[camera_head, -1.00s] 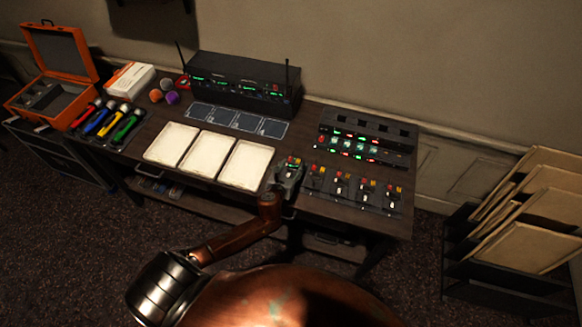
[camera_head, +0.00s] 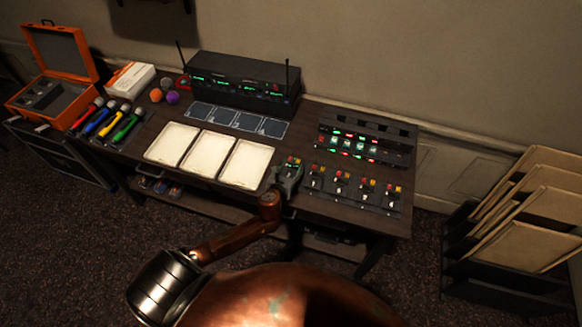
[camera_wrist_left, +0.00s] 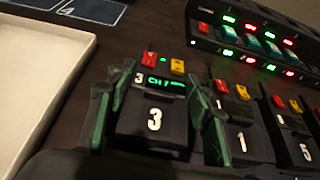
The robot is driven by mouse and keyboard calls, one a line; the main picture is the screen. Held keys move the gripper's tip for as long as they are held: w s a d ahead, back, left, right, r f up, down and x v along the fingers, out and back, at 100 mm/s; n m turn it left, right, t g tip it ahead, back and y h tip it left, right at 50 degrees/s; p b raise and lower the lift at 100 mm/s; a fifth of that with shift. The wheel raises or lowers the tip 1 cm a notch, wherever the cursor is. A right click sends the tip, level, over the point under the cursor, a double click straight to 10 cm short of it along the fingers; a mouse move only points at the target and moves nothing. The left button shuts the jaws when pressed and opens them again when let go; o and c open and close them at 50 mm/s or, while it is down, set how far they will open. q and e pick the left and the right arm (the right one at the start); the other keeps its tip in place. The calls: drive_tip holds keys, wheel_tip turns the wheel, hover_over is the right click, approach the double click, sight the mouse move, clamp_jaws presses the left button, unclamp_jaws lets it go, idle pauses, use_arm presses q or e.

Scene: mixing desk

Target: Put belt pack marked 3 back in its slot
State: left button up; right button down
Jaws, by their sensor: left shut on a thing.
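Belt pack 3 (camera_wrist_left: 152,115) is black with a white 3, a green lit display, and a red and a yellow cap on top. My left gripper (camera_head: 288,178) is shut on it near the desk's front edge, just right of the white trays. In the left wrist view, green-edged fingers (camera_wrist_left: 150,110) flank both sides of the pack. The pack looks upright; whether its base touches the desk is hidden. My right gripper is not in view.
Several similar packs stand in a row just right of the held one, including pack 1 (camera_wrist_left: 242,137) and pack 5 (camera_wrist_left: 306,150). A white tray (camera_head: 245,165) lies close on the left. A black receiver with antennas (camera_head: 243,85) stands behind.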

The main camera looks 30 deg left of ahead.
use_arm(q)
drive_tip(key=shift+r, duration=0.1)
drive_tip(key=shift+f, duration=0.65)
idle(0.7)
idle(0.4)
drive_tip(key=o, duration=1.4)
drive_tip(key=shift+o, duration=0.7)
drive_tip(key=o, duration=0.3)
